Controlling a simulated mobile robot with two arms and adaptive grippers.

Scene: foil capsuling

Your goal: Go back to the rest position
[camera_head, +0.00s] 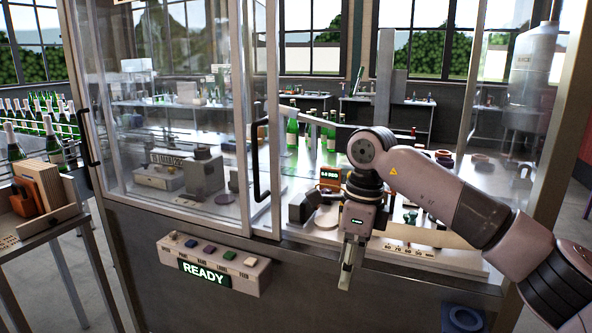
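My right arm comes in from the right. Its gripper (347,276) hangs pointing down in front of the machine cabinet, before the opening on the right side. The fingers look close together from this angle, and I cannot tell whether they are open or shut. No object shows in them. My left gripper is not in view. The glass-walled cabinet (300,308) has a panel (250,277) with several coloured buttons and a lit green "READY" sign (204,272).
Sliding glass doors with dark handles (260,160) cover the cabinet's left side. Green bottles (292,128) stand inside. At left, a side table (40,227) holds a wooden rack with orange pieces (42,183), and more bottles (52,140) stand behind it. A blue ring (464,318) is at lower right.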

